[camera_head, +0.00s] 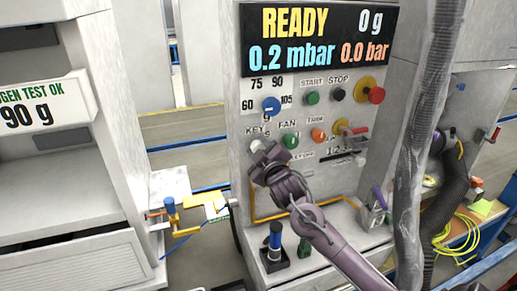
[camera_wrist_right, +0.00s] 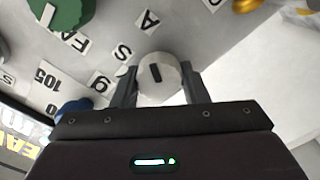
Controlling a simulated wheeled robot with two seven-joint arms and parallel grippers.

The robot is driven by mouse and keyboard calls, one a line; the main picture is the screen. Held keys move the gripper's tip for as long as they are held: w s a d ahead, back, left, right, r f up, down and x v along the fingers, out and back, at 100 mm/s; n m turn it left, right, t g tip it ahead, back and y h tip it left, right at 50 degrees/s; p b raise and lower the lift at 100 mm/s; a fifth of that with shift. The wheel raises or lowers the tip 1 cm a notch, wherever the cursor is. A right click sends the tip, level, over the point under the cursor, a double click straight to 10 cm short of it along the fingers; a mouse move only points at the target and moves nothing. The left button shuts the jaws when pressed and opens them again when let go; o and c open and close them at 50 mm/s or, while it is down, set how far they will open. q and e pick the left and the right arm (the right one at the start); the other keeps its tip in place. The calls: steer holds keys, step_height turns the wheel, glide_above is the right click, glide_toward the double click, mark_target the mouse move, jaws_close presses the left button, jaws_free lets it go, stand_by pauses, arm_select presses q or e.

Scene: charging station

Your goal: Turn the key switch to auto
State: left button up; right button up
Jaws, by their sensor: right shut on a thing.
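The key switch (camera_wrist_right: 158,75) is a pale round knob with a dark slot mark, seen in the right wrist view between my right gripper's two fingers. My right gripper (camera_wrist_right: 157,85) is shut on it. In the head view my right gripper (camera_head: 262,152) is at the panel under the KEY label (camera_head: 254,131) and covers most of the knob. Letter tags, among them A and S, sit around the knob in the wrist view. The auto mark cannot be told clearly. My left gripper is not in view.
The control panel (camera_head: 233,85) carries a blue dial (camera_head: 271,105), a green FAN knob (camera_head: 290,141), an orange knob (camera_head: 318,135) and a red stop button (camera_head: 376,95) close by. A thick grey hose (camera_head: 425,130) hangs at the right. A blue-topped joystick (camera_head: 275,236) stands on the ledge below.

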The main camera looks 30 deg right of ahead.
steer(key=o, duration=1)
steer(key=shift+c, duration=0.2)
steer(key=shift+s+f, duration=0.1)
steer(key=b+v, duration=0.2)
steer(key=v, duration=0.5)
steer(key=shift+s, duration=0.3)
